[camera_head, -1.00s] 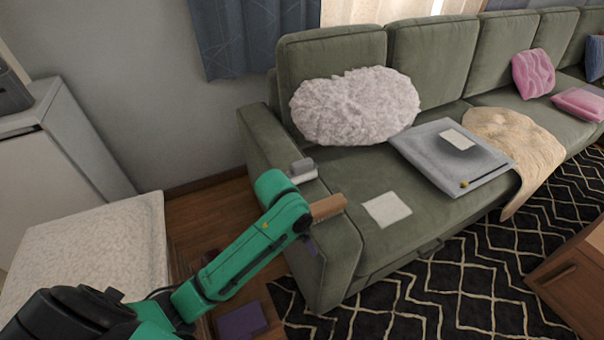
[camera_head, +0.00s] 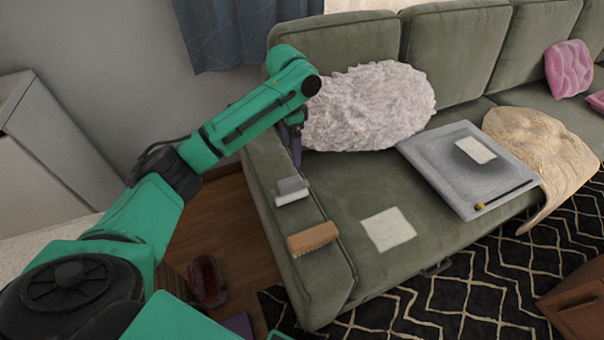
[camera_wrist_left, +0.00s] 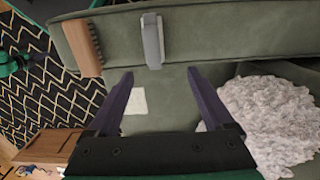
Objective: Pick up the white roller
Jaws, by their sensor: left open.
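The white roller (camera_head: 291,190), with a grey upper part, lies on the green sofa's arm rest in the head view. It also shows near the top of the left wrist view (camera_wrist_left: 152,40). My left gripper (camera_head: 296,158) is above the rear part of the arm rest, beyond the roller, beside the fluffy cushion.
A brown brush (camera_head: 313,238) lies near the roller on the arm rest. On the seat are a white sheet (camera_head: 388,230), a grey tray (camera_head: 440,178) and a beige blanket (camera_head: 540,145). A fluffy white cushion (camera_head: 370,105) leans against the backrest close to my gripper.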

